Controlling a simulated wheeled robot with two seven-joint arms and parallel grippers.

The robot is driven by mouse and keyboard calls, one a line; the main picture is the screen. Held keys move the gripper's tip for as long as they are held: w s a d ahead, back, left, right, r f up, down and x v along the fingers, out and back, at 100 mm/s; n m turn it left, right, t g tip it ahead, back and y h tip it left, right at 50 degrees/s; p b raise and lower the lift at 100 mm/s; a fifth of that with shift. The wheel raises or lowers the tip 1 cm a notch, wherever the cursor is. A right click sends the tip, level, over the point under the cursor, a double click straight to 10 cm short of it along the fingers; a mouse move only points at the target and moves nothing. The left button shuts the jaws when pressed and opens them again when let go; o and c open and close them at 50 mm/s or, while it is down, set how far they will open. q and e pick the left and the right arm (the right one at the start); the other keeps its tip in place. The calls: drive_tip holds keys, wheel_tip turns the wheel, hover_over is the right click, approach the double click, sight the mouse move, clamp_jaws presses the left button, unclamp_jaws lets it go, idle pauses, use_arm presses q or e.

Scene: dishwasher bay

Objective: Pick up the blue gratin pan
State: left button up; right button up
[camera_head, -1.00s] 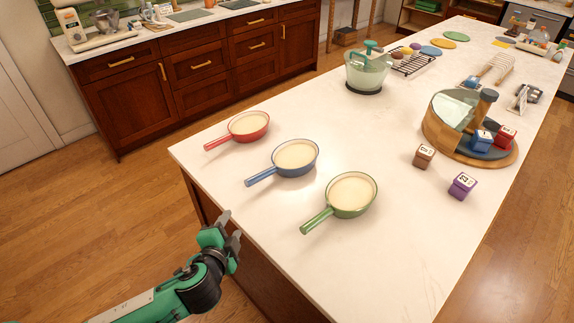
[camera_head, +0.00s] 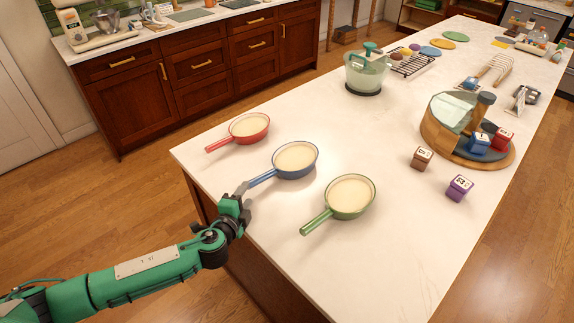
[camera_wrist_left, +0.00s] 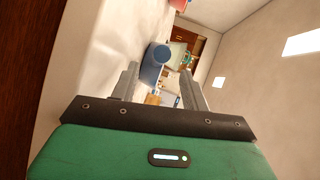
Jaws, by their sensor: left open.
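The blue gratin pan (camera_head: 296,160) stands upright on the white island counter, between a red pan and a green pan. Its cream-coloured inside faces up and its blue handle points toward the front left edge. My left gripper (camera_head: 244,195) is at the free end of that handle, over the counter's edge. In the left wrist view, the blue handle (camera_wrist_left: 154,68) shows end-on between the two open grey fingers, closer to the left finger. I cannot tell how far it reaches in between them. My right gripper is not in view.
The red pan (camera_head: 249,128) is left of the blue one, the green pan (camera_head: 350,196) right and nearer. Brown (camera_head: 421,158) and purple (camera_head: 459,188) blocks lie right, near a round wooden stand (camera_head: 440,142).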

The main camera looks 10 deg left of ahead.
sight(252, 186)
use_arm(q)
drive_tip(key=shift+w+r, duration=0.1)
drive_tip(key=shift+w, duration=0.25)
drive_tip(key=p+x, duration=0.2)
drive_tip(key=x, duration=0.2)
drive_tip(key=shift+d, duration=0.1)
drive_tip(key=shift+w+f, duration=0.2)
drive_tip(key=shift+w, duration=0.05)
drive_tip(key=c, duration=1)
clamp_jaws()
drive_tip(key=shift+r, duration=0.1)
